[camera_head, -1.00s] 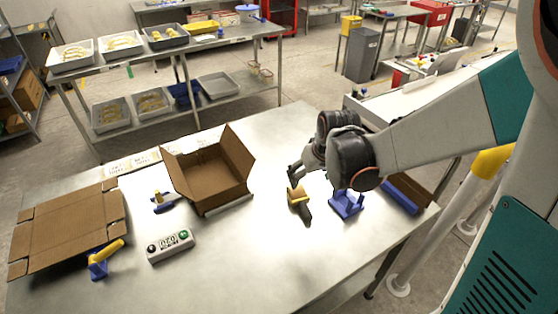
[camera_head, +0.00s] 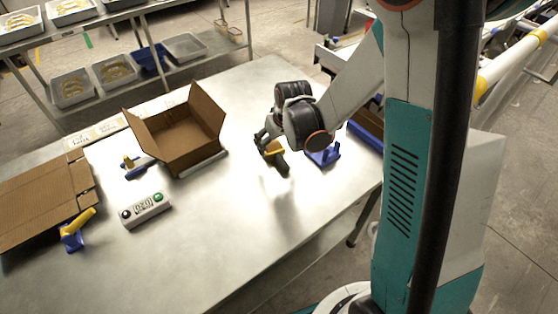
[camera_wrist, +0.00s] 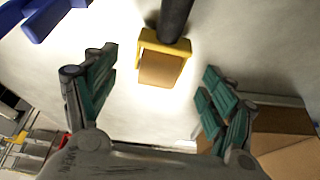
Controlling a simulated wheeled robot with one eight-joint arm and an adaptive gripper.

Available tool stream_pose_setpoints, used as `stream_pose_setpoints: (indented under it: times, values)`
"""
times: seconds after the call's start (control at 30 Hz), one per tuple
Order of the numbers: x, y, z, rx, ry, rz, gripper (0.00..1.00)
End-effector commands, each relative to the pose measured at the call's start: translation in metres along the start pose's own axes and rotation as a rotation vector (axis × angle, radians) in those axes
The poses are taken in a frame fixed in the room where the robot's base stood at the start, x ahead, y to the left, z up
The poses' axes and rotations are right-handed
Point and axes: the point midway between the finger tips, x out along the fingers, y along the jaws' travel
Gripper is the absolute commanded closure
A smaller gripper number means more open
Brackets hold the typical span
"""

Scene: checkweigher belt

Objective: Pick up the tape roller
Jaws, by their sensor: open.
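The tape roller (camera_head: 275,155), with a yellow body and a dark handle, lies on the steel table. In the wrist view its yellow frame, brown face (camera_wrist: 160,70) and dark handle show at the top middle. My gripper (camera_head: 262,140) is above the yellow end of the roller in the head view and hides part of it. In the wrist view my gripper (camera_wrist: 158,78) is open, with one green-padded finger on each side of the yellow end. The fingers look apart from it; I cannot tell how far below the fingertips it lies.
An open cardboard box (camera_head: 188,140) stands left of the roller. A blue stand (camera_head: 323,155) is close on its right. A control box (camera_head: 146,210), a flat carton (camera_head: 45,205) and blue-and-yellow pieces (camera_head: 75,230) are further left. The front middle of the table is clear.

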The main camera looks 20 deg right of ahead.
Motion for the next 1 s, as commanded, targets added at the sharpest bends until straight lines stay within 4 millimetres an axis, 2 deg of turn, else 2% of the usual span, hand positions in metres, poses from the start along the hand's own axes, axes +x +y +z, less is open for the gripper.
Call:
stream_pose_setpoints:
  times: [0.1,0.23,0.5,0.57,0.73,0.83,0.87,1.0]
  values:
    - [0.021,-0.001,0.005,-0.001,0.0,0.0,0.23]
    - [0.039,-0.001,0.005,-0.001,0.0,0.0,0.23]
    - [0.042,-0.001,0.004,0.0,0.0,0.0,0.23]
    - [0.042,-0.001,0.004,0.0,0.0,0.0,0.35]
    - [0.042,-0.001,0.004,0.0,0.0,0.0,0.73]
    - [0.042,-0.001,0.004,0.0,0.0,0.0,0.76]
    - [0.042,-0.001,0.004,0.0,0.0,0.0,0.8]
    - [0.042,-0.001,0.004,0.0,0.0,0.0,0.8]
